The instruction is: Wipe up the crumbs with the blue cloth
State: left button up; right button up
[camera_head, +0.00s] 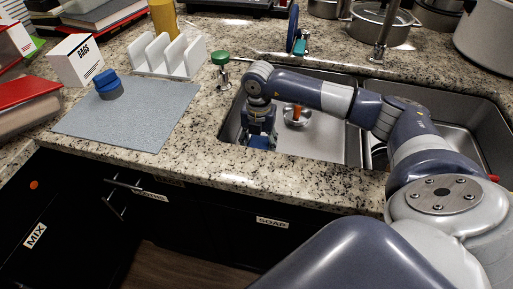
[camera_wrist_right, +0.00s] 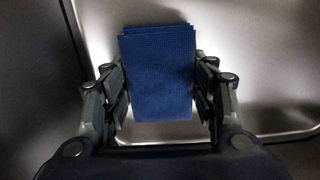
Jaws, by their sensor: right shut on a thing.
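My right gripper (camera_head: 259,128) points down into the left sink basin. In the right wrist view, its fingers (camera_wrist_right: 160,100) are shut on both sides of the folded blue cloth (camera_wrist_right: 158,72). In the head view the blue cloth (camera_head: 258,142) shows as a small patch below the gripper, inside the basin. I cannot tell whether the cloth touches the basin floor. I cannot make out crumbs in either view; the speckled granite makes small bits hard to see. My left gripper is not in view.
A grey mat (camera_head: 150,117) with a blue-topped object (camera_head: 108,85) lies on the left counter. A BAGS box (camera_head: 78,61), a white rack (camera_head: 168,56) and a green-topped item (camera_head: 220,60) stand nearby. A metal bowl (camera_head: 297,119) sits in the basin. Pots (camera_head: 383,22) stand behind.

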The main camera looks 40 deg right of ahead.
aim_at(261, 138)
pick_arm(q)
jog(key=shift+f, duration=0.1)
pick_arm(e)
jog(key=shift+w+d, duration=0.2)
jog(key=shift+w+d, duration=0.1)
jog(key=shift+w+d+f+b, duration=0.1)
jog(key=shift+w+d+b, duration=0.25)
jog(key=shift+d, duration=0.05)
jog(key=shift+w+d, duration=0.45)
jog(key=shift+d, duration=0.05)
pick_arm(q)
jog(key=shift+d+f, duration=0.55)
pick_arm(e)
jog(key=shift+s, duration=0.1)
jog(key=shift+s+a, duration=0.4)
jog(key=shift+a, duration=0.05)
jog(key=shift+s+a+p, duration=0.7)
jog(key=shift+a, duration=0.2)
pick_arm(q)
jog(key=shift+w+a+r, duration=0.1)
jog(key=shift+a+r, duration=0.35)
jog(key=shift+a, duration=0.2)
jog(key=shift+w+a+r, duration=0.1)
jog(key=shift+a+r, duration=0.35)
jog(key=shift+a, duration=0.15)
